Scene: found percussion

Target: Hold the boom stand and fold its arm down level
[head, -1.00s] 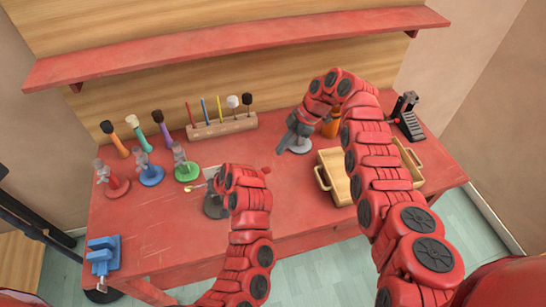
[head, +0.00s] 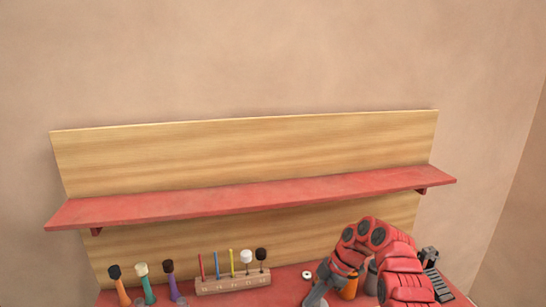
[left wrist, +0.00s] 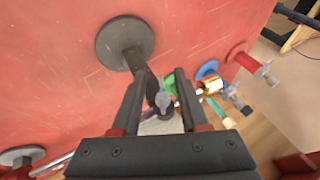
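In the left wrist view a dark stand, which I take for the boom stand, has a round dark grey base (left wrist: 112,45) on the red table and a dark post (left wrist: 146,82). A light grey wing-shaped knob (left wrist: 163,101) shows near the post. My left gripper (left wrist: 160,82) has its two dark fingers apart, with the post and knob between them; I cannot tell whether they touch. The stand and left gripper are outside the head view. A boom arm cannot be made out.
A wooden block (head: 232,283) holds several mallets. Three coloured handles (head: 141,284) stand left of it. A red shelf (head: 250,201) spans the back. A black pedal (head: 432,264) and orange object (head: 350,288) are by my right arm. Another grey base (left wrist: 22,155) shows in the left wrist view.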

